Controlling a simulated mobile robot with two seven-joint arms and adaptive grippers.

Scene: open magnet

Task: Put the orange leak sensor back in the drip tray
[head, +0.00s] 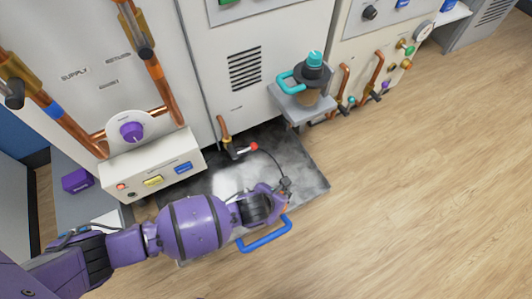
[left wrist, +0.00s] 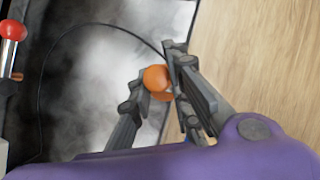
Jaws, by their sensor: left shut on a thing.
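The orange leak sensor (left wrist: 156,78) is between the fingers of my left gripper (left wrist: 155,82) in the left wrist view. The gripper is shut on it. A thin black cable arcs away from the sensor. In the head view my left gripper (head: 284,192) is over the front right part of the drip tray (head: 303,168), near its blue handle (head: 265,235). The sensor is mostly hidden there by the gripper. The tray is flat, with a mottled grey, wet-looking surface, which shows in the left wrist view too (left wrist: 88,75). I cannot tell whether the sensor touches it.
A red-tipped valve (head: 252,147) sticks out over the tray's back. A bracket shelf (head: 303,108) with a teal-handled cup stands above the tray's back right. A control box (head: 155,165) stands left. Open wooden floor (head: 420,180) lies to the right.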

